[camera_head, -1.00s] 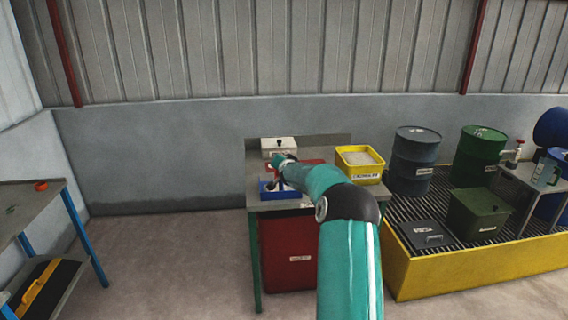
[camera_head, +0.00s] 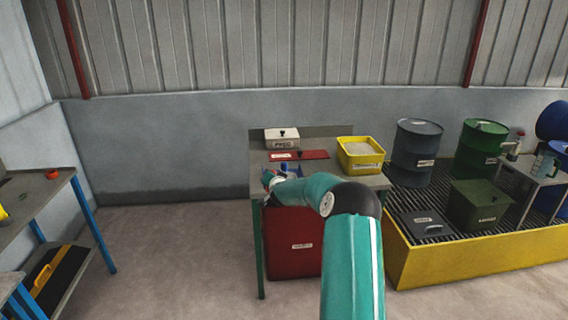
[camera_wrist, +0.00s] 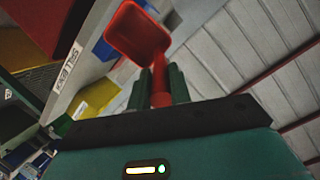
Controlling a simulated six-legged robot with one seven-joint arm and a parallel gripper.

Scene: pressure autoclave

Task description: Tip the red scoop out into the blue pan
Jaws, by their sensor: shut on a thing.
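The red scoop (camera_wrist: 137,36) is in my gripper (camera_wrist: 161,84), seen in the wrist view. The two green fingers are shut on its handle, and its bowl sticks out beyond them. The bowl's hollow side faces the camera and I make out no contents. Part of the blue pan (camera_wrist: 104,48) shows behind the scoop at left. In the head view my gripper (camera_head: 269,178) is at the front left of the metal table. My arm hides most of the blue pan (camera_head: 291,169) there, and I cannot make out the scoop.
On the table are a white lidded box (camera_head: 283,139), a flat red panel (camera_head: 312,154) and a yellow bin (camera_head: 360,154) of pale material. A large red bin (camera_head: 292,240) stands below. Drums and a yellow-edged grated platform (camera_head: 470,258) are at right. Floor at left is clear.

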